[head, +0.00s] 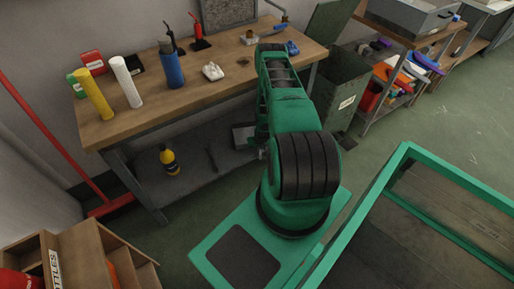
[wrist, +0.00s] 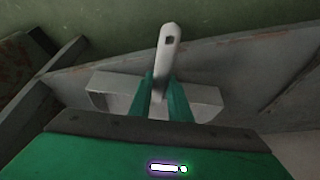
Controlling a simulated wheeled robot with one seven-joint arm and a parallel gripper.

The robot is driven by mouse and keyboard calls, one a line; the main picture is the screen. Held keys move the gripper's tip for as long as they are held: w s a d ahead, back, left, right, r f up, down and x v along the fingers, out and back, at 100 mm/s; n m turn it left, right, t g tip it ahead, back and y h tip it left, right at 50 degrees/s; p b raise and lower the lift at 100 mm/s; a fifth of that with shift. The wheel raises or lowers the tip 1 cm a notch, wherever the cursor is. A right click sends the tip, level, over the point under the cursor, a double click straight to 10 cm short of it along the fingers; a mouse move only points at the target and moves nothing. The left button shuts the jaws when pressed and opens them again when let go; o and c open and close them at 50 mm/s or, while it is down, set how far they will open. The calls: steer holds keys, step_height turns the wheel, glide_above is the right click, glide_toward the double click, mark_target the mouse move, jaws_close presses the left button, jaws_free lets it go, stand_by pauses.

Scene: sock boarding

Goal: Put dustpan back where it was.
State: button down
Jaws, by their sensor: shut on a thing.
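The light grey dustpan (wrist: 205,97) is in the middle of the wrist view, its handle (wrist: 169,45) pointing up and away in the picture. My gripper (wrist: 158,90) has its two green fingers on either side of the handle's lower part, shut on it. In the head view the dustpan (head: 242,137) shows as a small grey patch just left of my green arm, at the right part of the lower shelf. My arm hides the rest of it and my gripper there. I cannot tell whether the dustpan touches the shelf.
The workbench (head: 205,85) carries tubes, a blue bottle and small items. Its grey lower shelf (head: 190,180) holds a yellow-and-black bottle (head: 169,160) and a dark tool (head: 212,157). A green bin (head: 342,85) stands right of the bench. Green floor lies in front.

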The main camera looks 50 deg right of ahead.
steer(key=c, duration=1.6)
jaws_free()
steer(key=shift+c, duration=0.2)
steer(key=shift+r, duration=0.45)
steer(key=v, duration=1.1)
steer(key=shift+r, duration=0.15)
steer(key=shift+s, duration=0.2)
